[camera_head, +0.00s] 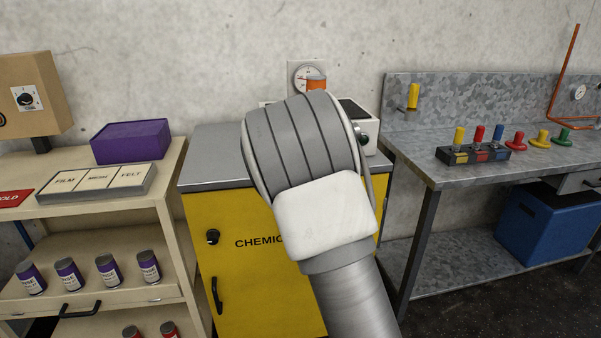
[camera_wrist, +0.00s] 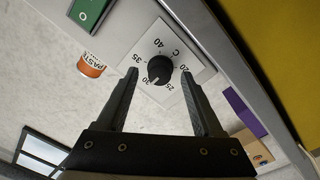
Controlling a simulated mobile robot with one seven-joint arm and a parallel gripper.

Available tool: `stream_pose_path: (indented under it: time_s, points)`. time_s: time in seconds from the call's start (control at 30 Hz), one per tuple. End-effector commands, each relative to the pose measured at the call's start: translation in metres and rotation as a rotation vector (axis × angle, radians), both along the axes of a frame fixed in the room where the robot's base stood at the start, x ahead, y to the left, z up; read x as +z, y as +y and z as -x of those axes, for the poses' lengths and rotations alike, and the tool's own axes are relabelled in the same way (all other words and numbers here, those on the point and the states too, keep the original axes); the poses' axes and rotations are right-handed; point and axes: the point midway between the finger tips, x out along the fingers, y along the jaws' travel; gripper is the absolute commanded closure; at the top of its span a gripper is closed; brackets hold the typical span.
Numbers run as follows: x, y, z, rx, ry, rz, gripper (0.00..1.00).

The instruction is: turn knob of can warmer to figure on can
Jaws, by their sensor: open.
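The can warmer (camera_head: 270,104) is a white unit on the grey top of the yellow cabinet, mostly hidden behind my arm in the head view. In the wrist view its black knob (camera_wrist: 160,69) sits on a white dial plate (camera_wrist: 157,44) marked 20, 25, 30, 35, 40 and C. The knob's pale mark seems to point near 30. My gripper (camera_wrist: 160,73) is open, its fingertips on either side of the knob in the picture; I see no contact and cannot judge depth. An orange can (camera_head: 316,83) stands upright behind; its label (camera_wrist: 91,65) reads "PASTE", its figure unreadable.
The yellow cabinet (camera_head: 250,285) stands below the warmer. A shelf unit (camera_head: 95,210) with a purple box (camera_head: 130,142) and several cans is at left. A metal workbench (camera_head: 450,165) with coloured handles is at right.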

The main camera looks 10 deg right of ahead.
Motion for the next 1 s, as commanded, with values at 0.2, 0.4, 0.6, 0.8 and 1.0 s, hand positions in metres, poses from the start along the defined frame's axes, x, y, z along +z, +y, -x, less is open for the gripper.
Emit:
stream_pose_path:
  time_s: [0.2,0.4,0.6,0.8,1.0]
  points:
    - [0.0,0.001,0.038,0.0,0.002,-0.002,0.32]
    - [-0.002,0.002,0.078,0.0,0.004,-0.002,0.32]
    - [-0.002,0.003,0.118,0.0,0.002,-0.002,0.32]
    - [-0.004,0.004,0.149,0.0,0.002,-0.002,0.32]
    - [-0.004,0.004,0.162,0.0,0.001,0.0,0.32]
